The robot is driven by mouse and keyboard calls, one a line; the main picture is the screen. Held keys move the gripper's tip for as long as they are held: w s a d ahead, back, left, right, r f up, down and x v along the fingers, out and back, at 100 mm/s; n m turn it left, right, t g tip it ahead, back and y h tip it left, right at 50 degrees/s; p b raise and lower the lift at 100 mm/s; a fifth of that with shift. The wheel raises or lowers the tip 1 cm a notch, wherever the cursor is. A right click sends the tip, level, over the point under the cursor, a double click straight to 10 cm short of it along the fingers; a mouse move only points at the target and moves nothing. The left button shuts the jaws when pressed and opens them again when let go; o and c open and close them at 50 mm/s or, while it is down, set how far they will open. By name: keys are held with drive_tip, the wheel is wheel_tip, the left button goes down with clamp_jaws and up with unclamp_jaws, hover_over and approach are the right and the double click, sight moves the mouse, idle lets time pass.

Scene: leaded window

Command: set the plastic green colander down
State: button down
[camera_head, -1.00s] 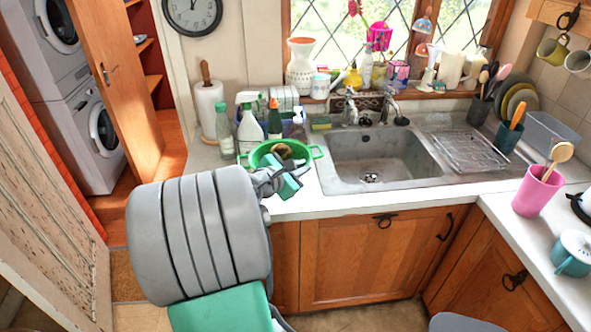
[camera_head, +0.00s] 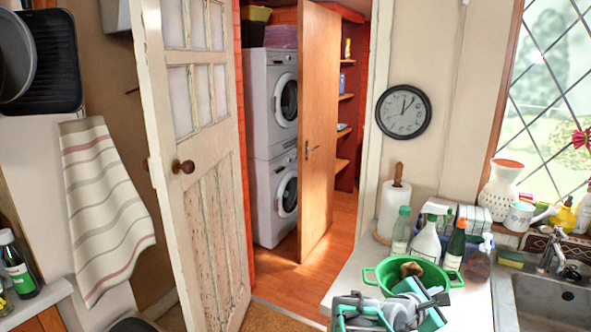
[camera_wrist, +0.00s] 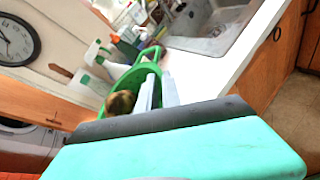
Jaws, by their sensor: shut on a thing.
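The green colander (camera_head: 386,273) is at the counter's left end, in front of the bottles, and holds a brown rounded thing (camera_head: 411,269). In the wrist view the colander (camera_wrist: 121,76) shows beyond my gripper (camera_wrist: 157,92), whose fingers close on its near rim. In the head view my gripper (camera_head: 417,292) covers the colander's near side. The colander looks about level. Its underside is hidden, so I cannot tell whether it touches the white counter (camera_head: 346,287).
Behind the colander stand several bottles, including a white spray bottle (camera_head: 427,240), and a paper towel roll (camera_head: 394,208). The sink (camera_head: 545,300) lies to the right. Bare counter shows to the left. An open panelled door (camera_head: 200,200) stands further left.

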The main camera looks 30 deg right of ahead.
drive_tip(key=w+a+f+n+t+y, duration=0.2)
drive_tip(key=w+a+n+t, duration=0.2)
drive_tip(key=w+a, duration=0.65)
drive_tip(key=w+a+f+n+t+y, duration=0.1)
drive_tip(key=w+a+f+n+t, duration=0.2)
drive_tip(key=w+a, duration=0.7)
drive_tip(key=w+a+n+t+y, duration=0.2)
drive_tip(key=w+a+n+y, duration=0.1)
drive_tip(key=a, duration=0.9)
drive_tip(key=w+a+n+t+y, duration=0.3)
drive_tip(key=w+a+y, duration=0.1)
drive_tip(key=a, duration=0.8)
drive_tip(key=shift+w+r+n, duration=0.15)
drive_tip(key=shift+w+n, duration=0.25)
drive_tip(key=shift+w, duration=0.1)
drive_tip(key=shift+a, duration=0.1)
